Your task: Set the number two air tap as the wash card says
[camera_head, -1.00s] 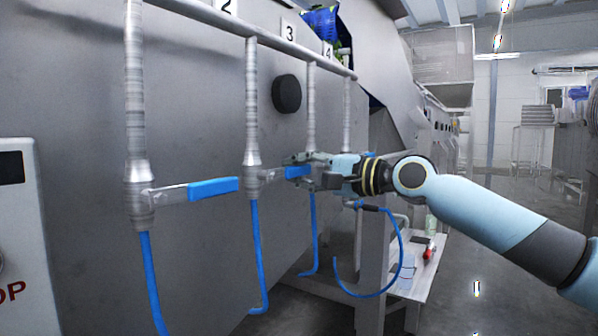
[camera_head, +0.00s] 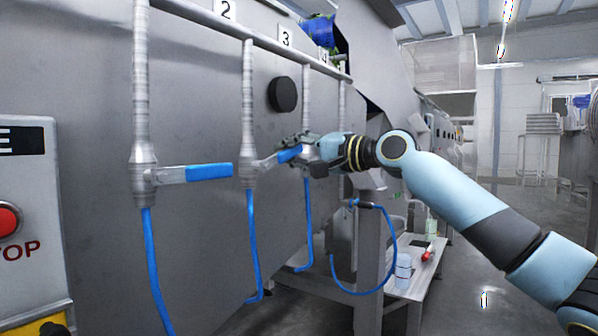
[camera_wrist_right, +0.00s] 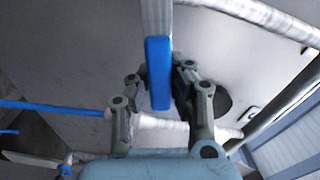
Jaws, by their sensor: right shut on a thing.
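The number two air tap (camera_head: 249,168) sits on the second pipe, under the label 2 (camera_head: 225,9). Its lever points right, with the blue-sleeved end (camera_head: 288,155) tilted slightly up. My right gripper (camera_head: 300,152) is shut on that blue handle. In the right wrist view the blue handle (camera_wrist_right: 158,72) stands between the two fingers of the gripper (camera_wrist_right: 161,80). My left gripper is not in view. I see no wash card.
Another tap (camera_head: 143,180) with a level blue lever (camera_head: 209,172) is on the left. A red stop button (camera_head: 8,220) is at the far left. Blue hoses (camera_head: 251,245) hang below the taps. A small table (camera_head: 418,270) with bottles stands behind, right of the taps.

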